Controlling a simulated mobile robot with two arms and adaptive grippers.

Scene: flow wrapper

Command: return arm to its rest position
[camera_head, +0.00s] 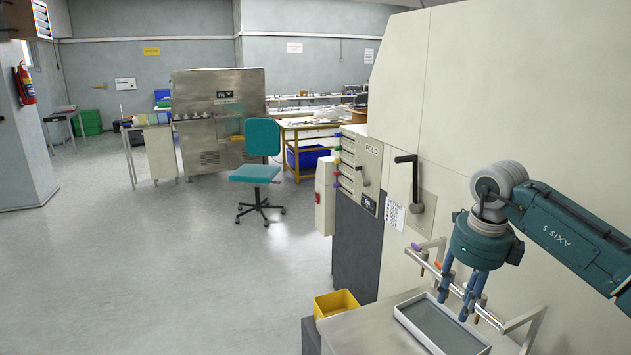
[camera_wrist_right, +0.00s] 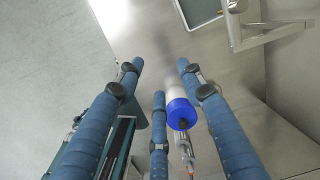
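My right arm (camera_head: 572,236) comes in from the right in the head view, bent at the wrist. Its gripper (camera_head: 455,306) points down in front of the machine's rail, above the steel shelf and close to the grey tray. In the right wrist view the blue fingers of this gripper (camera_wrist_right: 159,74) are spread apart, with nothing visibly clamped between their tips. A blue-capped part (camera_wrist_right: 181,113) shows between the fingers; its exact distance from them cannot be told. My left arm and gripper are not in view.
A large cream machine (camera_head: 480,110) stands right behind the arm. A rail with coloured knobs (camera_head: 438,266) runs beside the gripper. A grey tray with a pale rim (camera_head: 418,336) lies on the shelf (camera_head: 367,330). A yellow bin (camera_head: 336,304) stands left of it. Open floor (camera_head: 180,270) lies left.

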